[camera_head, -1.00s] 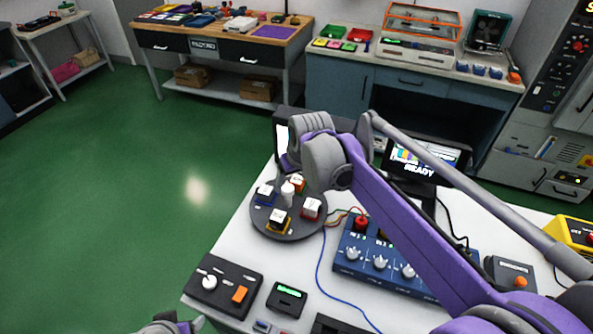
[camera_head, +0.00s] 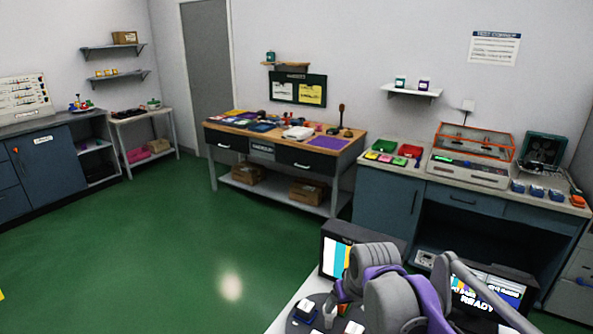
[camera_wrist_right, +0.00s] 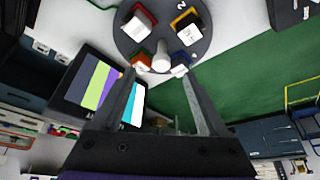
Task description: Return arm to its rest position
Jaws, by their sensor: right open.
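My right arm, purple and grey, comes in from the lower right in the head view, with its grey wrist (camera_head: 375,258) above the white bench. My right gripper (camera_wrist_right: 158,78) shows in the right wrist view with two grey fingers apart and nothing between them. The round dark turntable (camera_wrist_right: 133,43) with several coloured, white-topped blocks and a white centre post lies beyond the fingertips; I cannot tell the gap. In the head view the turntable (camera_head: 297,325) is partly cut off at the bottom edge. My left gripper is not in view.
Close to my right arm stand a monitor with coloured bars (camera_head: 335,256) and a screen reading READY (camera_head: 487,300). Behind are a grey-blue counter (camera_head: 385,205) and a wood-topped workbench (camera_head: 345,150). The green floor (camera_head: 180,250) at left is open.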

